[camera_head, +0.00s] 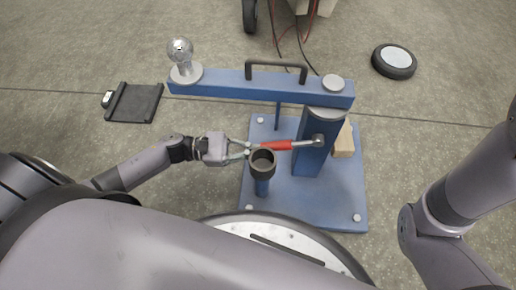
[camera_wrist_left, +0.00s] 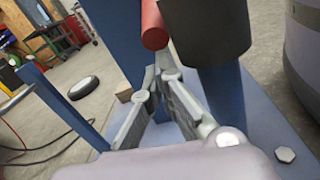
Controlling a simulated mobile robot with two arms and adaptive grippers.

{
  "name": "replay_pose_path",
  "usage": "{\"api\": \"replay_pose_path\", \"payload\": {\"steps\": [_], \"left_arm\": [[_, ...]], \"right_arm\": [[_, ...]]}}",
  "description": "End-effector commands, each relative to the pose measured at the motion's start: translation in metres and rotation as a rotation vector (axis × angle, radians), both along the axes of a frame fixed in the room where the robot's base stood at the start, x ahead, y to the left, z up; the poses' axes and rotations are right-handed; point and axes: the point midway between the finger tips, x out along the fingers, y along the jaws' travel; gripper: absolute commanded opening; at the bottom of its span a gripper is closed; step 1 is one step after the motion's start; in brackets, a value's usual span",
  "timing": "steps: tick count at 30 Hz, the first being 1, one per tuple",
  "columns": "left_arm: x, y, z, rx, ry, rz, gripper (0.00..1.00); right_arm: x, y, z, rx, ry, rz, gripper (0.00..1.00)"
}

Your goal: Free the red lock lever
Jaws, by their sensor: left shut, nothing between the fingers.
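The red lock lever (camera_head: 280,145) lies roughly level, with its grey metal pivot end (camera_head: 318,141) on the blue upright post (camera_head: 315,150). A dark round cup (camera_head: 262,160) on a short blue post stands beside the lever's free end. My left gripper (camera_head: 246,150) is shut and empty, its fingertips close to the cup and the lever's free end. In the left wrist view the fingers (camera_wrist_left: 158,75) meet just below the red lever end (camera_wrist_left: 153,28), beside the dark cup (camera_wrist_left: 208,30); whether they touch the lever I cannot tell. My right gripper is out of view.
A blue beam (camera_head: 225,83) with a ball hitch (camera_head: 181,55) and a dark handle (camera_head: 276,65) crosses above the blue base plate (camera_head: 340,205). A wooden block (camera_head: 344,141), wheel (camera_head: 394,62) and dark flat pad (camera_head: 134,102) are nearby.

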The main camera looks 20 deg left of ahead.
Motion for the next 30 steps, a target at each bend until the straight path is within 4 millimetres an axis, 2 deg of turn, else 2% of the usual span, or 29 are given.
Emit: {"api": "replay_pose_path", "payload": {"steps": [8,17,20,24,30], "left_arm": [[0.0,0.001,0.004,0.008,0.002,0.0,0.0],[-0.003,0.01,0.03,0.117,0.031,-0.002,0.0],[-0.004,0.017,0.046,0.125,0.033,0.001,0.0],[-0.005,0.02,0.056,0.124,0.034,0.0,0.0],[-0.005,0.02,0.059,0.121,0.032,-0.001,0.0]], "right_arm": [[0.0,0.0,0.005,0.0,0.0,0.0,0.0],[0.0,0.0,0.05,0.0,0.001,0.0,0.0],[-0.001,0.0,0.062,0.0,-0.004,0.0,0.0],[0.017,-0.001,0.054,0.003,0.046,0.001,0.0],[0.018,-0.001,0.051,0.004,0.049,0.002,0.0]]}}
